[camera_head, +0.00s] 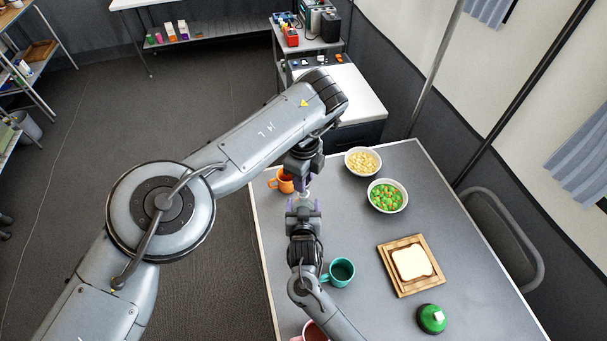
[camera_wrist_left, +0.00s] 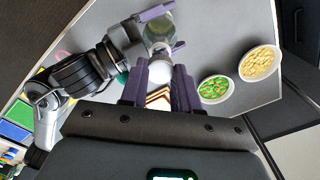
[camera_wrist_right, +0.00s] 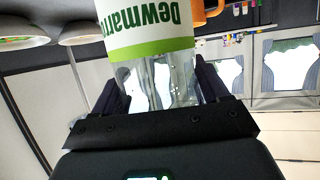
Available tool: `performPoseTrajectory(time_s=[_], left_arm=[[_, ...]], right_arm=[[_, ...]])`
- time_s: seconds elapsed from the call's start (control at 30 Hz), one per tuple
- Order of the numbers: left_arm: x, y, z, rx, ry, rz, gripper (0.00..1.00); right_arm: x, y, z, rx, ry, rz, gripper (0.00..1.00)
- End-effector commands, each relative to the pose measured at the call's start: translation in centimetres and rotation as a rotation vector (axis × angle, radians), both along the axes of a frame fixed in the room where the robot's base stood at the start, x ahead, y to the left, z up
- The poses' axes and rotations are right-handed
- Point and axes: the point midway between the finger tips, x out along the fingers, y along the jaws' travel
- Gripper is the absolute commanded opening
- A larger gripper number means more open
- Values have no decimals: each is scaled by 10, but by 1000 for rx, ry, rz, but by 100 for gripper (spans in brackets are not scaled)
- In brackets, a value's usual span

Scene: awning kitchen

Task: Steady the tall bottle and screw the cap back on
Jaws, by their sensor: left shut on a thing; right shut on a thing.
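The tall bottle (camera_wrist_right: 150,40) is clear, with a white and green label that reads upside down in the right wrist view. In the left wrist view the bottle (camera_wrist_left: 158,28) shows end-on. My right gripper (camera_head: 304,203) is shut around the clear part of it. The white cap (camera_wrist_left: 161,70) sits between the fingers of my left gripper (camera_wrist_left: 161,74), which is shut on it, over the bottle's end. In the head view my left gripper (camera_head: 302,182) is just beyond the right one. The thread is hidden, so I cannot tell how far the cap is seated.
On the grey table (camera_head: 350,230), an orange mug (camera_head: 286,183) stands close by my left gripper. Bowls of pasta (camera_head: 363,162) and vegetables (camera_head: 387,196) stand to the right. A teal mug (camera_head: 340,271), a bread board (camera_head: 433,280) and a green round object (camera_head: 432,319) are nearer.

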Motion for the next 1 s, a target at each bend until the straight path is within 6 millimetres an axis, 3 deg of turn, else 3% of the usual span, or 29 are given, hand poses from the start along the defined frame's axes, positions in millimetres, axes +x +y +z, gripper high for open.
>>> performPoseTrajectory(time_s=[0.57,1.0], left_arm=[[0,0,-2,-1,-1,0,3],[0,0,-20,0,0,0,3]], right_arm=[[0,0,0,0,1,0,19],[0,0,0,0,1,0,19]])
